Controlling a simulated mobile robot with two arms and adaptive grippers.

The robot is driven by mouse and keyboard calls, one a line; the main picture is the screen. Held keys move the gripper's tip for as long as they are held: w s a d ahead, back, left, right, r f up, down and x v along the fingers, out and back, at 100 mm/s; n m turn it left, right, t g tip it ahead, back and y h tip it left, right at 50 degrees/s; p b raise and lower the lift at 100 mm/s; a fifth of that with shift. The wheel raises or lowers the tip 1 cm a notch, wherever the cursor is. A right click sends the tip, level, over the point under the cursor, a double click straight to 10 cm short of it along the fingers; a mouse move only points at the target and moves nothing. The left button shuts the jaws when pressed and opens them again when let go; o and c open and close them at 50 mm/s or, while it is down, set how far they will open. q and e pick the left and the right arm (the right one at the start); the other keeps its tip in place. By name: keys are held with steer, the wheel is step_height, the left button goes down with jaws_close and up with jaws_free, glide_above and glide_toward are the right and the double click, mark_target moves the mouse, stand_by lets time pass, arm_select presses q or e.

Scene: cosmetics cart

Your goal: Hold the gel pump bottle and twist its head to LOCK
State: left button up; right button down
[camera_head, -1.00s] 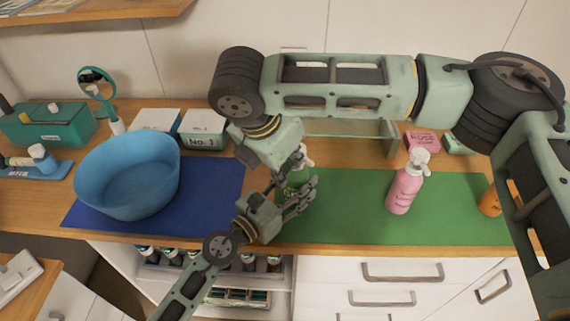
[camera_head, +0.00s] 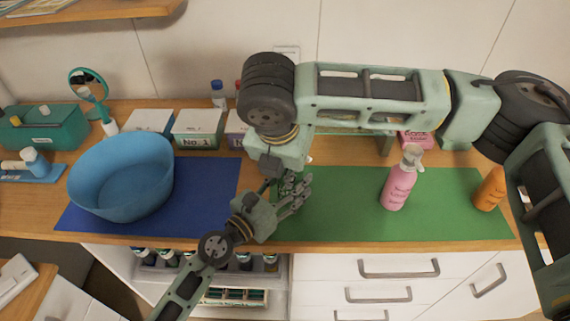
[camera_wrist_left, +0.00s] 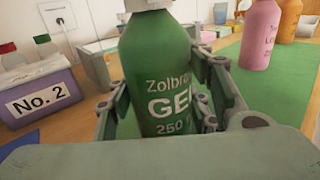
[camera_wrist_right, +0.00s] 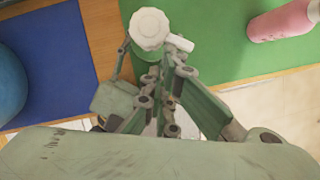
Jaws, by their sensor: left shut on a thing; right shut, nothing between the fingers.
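The green gel pump bottle (camera_wrist_left: 160,75) stands upright between the fingers of my left gripper (camera_wrist_left: 165,115), which is shut on its body. In the head view my left gripper (camera_head: 292,194) is at the left end of the green mat, and my arms mostly hide the bottle. Its white pump head (camera_wrist_right: 150,28) shows from above in the right wrist view, with the nozzle pointing right. My right gripper (camera_wrist_right: 172,72) is shut and empty, its fingertips close beside the pump head; contact cannot be told. The lock marking is not visible.
A pink pump bottle (camera_head: 400,182) and an orange bottle (camera_head: 489,190) stand to the right on the green mat (camera_head: 345,210). A blue bowl (camera_head: 120,178) sits on the blue mat (camera_head: 210,205) at left. Boxes (camera_head: 198,130) stand behind. The mat's middle is clear.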

steer(key=shift+w+d+n+y, duration=0.1)
steer(key=shift+d+n+y, duration=0.3)
steer(key=shift+d+n, duration=0.5)
steer(key=shift+w+a, duration=0.1)
stand_by(0.6)
